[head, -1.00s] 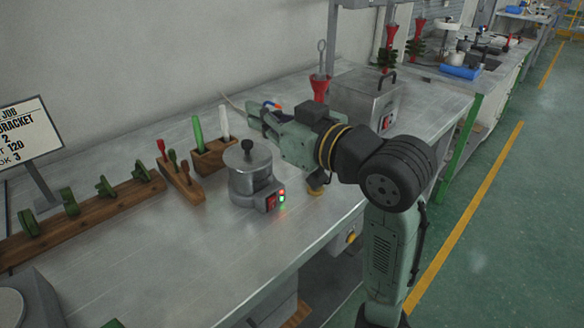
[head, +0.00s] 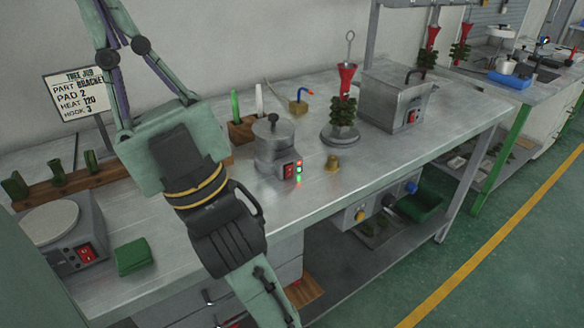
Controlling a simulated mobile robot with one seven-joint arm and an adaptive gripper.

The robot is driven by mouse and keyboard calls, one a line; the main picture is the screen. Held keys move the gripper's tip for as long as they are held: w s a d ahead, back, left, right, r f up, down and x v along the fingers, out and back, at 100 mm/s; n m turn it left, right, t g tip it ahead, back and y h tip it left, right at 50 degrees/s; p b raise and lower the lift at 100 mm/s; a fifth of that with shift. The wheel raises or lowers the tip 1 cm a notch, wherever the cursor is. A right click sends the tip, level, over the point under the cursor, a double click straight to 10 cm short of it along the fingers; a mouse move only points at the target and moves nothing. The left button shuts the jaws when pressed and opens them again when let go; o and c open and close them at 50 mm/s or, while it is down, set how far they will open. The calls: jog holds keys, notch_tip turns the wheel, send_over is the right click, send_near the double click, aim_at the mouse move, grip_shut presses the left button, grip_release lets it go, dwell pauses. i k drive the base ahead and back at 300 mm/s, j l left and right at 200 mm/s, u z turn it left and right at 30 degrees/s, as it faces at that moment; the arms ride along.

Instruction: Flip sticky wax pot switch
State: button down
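The wax pot (head: 272,148), a round metal pot with a black-knobbed lid, stands upright mid-bench. Its red rocker switch (head: 288,171) is on the front right, beside a lit green light (head: 298,178) and a lit red one. The rocker's position is too small to tell. My gripper (head: 116,45) is raised at the upper left, left of the pot and apart from it. Its fingers point up and run out of the picture, so I cannot see the tips or whether they are open.
A grey box with a red switch (head: 86,255) and a green block (head: 133,257) are front left. A lidded metal box (head: 396,97) and a red and green wax tree (head: 344,105) stand right. A small brass piece (head: 332,162) is right of the pot.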

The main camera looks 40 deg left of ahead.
aim_at(290, 169)
jog(key=k, duration=0.65)
jog(key=u, duration=1.7)
jog(key=l, duration=0.55)
jog(key=k+l, duration=0.1)
jog(key=l, duration=0.4)
